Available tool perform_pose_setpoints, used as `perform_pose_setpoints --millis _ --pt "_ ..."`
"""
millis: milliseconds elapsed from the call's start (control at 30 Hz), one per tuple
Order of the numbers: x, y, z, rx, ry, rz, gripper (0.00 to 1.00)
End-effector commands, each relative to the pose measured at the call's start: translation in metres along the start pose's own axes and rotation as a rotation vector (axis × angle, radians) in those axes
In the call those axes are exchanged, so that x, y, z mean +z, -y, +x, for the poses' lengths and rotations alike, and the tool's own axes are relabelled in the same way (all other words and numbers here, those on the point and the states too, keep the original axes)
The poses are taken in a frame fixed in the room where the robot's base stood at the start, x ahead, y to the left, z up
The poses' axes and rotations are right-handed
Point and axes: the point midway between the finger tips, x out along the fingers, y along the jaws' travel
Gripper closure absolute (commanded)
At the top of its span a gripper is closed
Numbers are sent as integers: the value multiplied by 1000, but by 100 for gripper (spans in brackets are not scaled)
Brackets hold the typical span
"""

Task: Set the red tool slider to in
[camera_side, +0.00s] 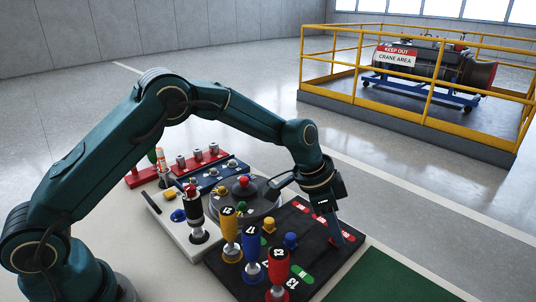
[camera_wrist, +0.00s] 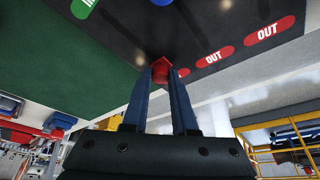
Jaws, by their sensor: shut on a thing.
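The red tool slider's knob (camera_wrist: 161,68) sits between my fingertips in the wrist view, on the dark slider panel (camera_wrist: 125,30). It is close to the row of red OUT labels (camera_wrist: 215,57), away from the green label (camera_wrist: 83,8) at the top left. My gripper (camera_side: 343,240) is shut on this knob, its fingers reaching down to the panel's right side in the side view (camera_side: 325,248). The fingers largely hide the knob there. The yellow slider knob (camera_side: 269,223) and blue slider knob (camera_side: 291,240) stand farther left on the panel.
Yellow (camera_side: 230,238), blue (camera_side: 252,261) and red (camera_side: 278,272) numbered tool handles stand upright along the panel's front left edge. A round grey unit with a red knob (camera_side: 243,182) is behind them. A green mat (camera_side: 395,272) lies clear at the right.

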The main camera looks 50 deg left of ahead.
Motion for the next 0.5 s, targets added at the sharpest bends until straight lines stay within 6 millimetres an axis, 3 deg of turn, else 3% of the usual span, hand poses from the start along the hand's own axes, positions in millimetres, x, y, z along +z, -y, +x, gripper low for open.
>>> perform_pose_setpoints --millis 267,500 --pt "1 1 -1 -4 -1 0 100" --pt "11 -13 -6 1 -2 1 100"
